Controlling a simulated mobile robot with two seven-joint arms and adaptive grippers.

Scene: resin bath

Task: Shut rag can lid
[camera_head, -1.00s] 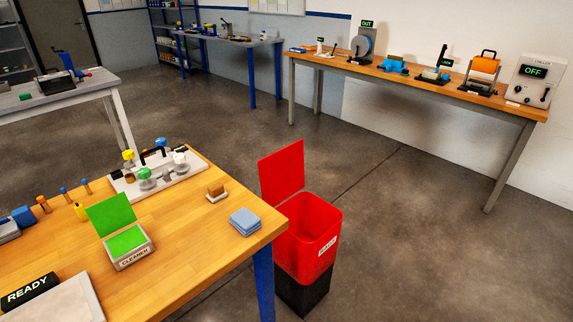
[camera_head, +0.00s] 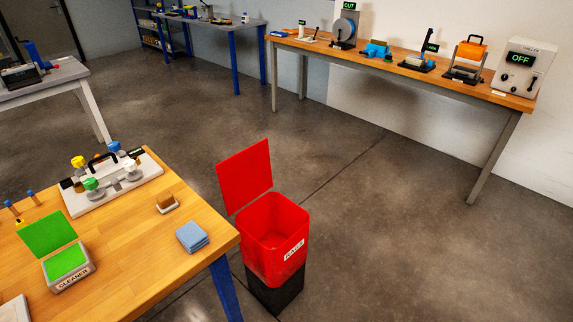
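The rag can (camera_head: 273,245) is a red square bin on a black base, labelled RAGS, standing on the floor just right of the wooden table's corner. Its red lid (camera_head: 245,176) stands up, open, at the back left edge of the can. The inside looks red, and I see no rag in the visible part. Neither of my grippers shows in the head view.
The wooden table (camera_head: 141,246) holds folded blue cloths (camera_head: 191,236), a brush (camera_head: 166,203), an open green CLEANER box (camera_head: 68,263) and a plate with coloured knobs (camera_head: 112,183). A long bench (camera_head: 395,62) stands at the back right. The floor (camera_head: 400,250) right of the can is clear.

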